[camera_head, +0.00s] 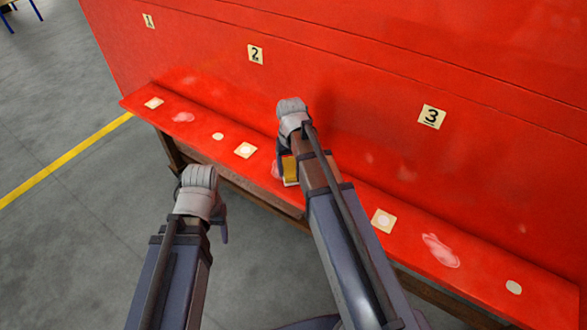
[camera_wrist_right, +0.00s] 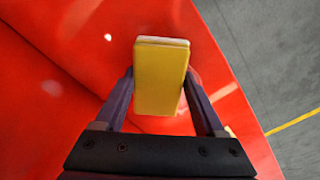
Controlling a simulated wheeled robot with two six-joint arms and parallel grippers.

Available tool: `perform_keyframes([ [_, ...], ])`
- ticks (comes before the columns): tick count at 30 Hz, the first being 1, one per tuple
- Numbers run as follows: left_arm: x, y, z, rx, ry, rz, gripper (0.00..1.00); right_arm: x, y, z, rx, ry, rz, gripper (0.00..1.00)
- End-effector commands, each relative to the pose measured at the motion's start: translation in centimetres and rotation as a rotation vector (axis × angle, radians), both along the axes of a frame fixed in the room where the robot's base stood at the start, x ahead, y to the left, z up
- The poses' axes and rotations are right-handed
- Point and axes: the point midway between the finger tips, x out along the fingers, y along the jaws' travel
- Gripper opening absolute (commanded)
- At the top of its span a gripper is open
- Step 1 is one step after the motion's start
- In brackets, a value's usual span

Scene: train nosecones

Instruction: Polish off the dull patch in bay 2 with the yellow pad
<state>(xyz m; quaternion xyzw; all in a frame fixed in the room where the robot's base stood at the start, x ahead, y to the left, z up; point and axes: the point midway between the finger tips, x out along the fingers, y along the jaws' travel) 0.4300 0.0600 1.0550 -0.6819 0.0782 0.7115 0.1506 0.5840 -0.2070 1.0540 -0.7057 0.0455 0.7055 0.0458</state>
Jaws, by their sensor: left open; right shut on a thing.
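The yellow pad (camera_head: 290,171) is held in my right gripper (camera_head: 283,168), over the red ledge below the "2" label (camera_head: 255,54). In the right wrist view, the pad (camera_wrist_right: 160,80) sits between both fingers of the right gripper (camera_wrist_right: 160,92). A pale patch (camera_head: 275,171) shows just beside the pad, partly hidden by my gripper and arm. I cannot tell whether the pad touches the ledge. My left gripper (camera_head: 223,232) is open, in front of the ledge over the floor, mostly hidden by its own wrist.
The red ledge (camera_head: 125,101) runs along a red wall. Cream square markers (camera_head: 246,150) (camera_head: 384,220) and round spots (camera_head: 218,136) lie on it. Other pale patches lie in bay 1 (camera_head: 183,117) and bay 3 (camera_head: 440,250). Grey floor is open at left, with a yellow line (camera_head: 65,160).

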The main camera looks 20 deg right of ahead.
Motion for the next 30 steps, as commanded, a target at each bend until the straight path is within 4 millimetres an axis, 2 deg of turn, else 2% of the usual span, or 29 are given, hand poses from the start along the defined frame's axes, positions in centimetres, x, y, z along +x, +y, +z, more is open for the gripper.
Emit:
perform_keyframes([
  [12, 0.0, 0.0, -0.3, 0.0, 0.0, 0.0, 0.63, 2.7, 2.0, -0.3, 0.0, 0.0, 0.001, 0.19],
  [23, 0.0, 0.0, -0.3, 0.0, 0.0, 0.0, 0.63, 3.4, 2.6, -0.3, 0.003, -0.003, 0.002, 0.19],
  [30, 0.0, 0.0, -0.2, 0.0, 0.0, 0.0, 0.63, 4.9, 3.6, -0.2, 0.003, -0.003, 0.002, 0.19],
])
